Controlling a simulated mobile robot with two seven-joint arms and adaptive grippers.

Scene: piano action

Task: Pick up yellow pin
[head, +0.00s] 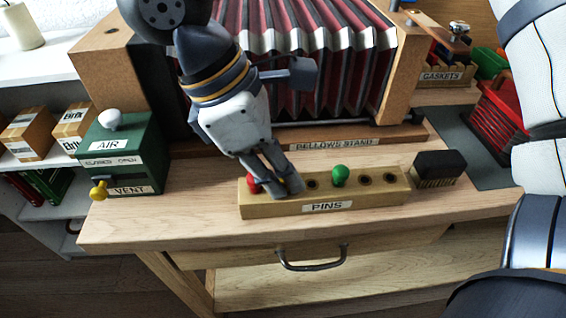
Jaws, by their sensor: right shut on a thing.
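A long wooden block labelled PINS (370,202) lies on the bench top. My right gripper (283,185) reaches down to the left part of the block and is shut at one of its holes. Its fingers hide what they hold, and I take it to be the yellow pin, since no yellow pin shows elsewhere in the block. A red pin (252,185) shows partly behind the fingers at the block's left end. A green pin (340,175) stands in the block right of the gripper. My left gripper is not in view.
A green box labelled AIR and VENT (124,155) with a white knob and a yellow knob stands left. The bellows (335,85) rise behind the block. A dark brush (437,168) lies right. A red basket (497,120) is farther right. Bare bench lies in front.

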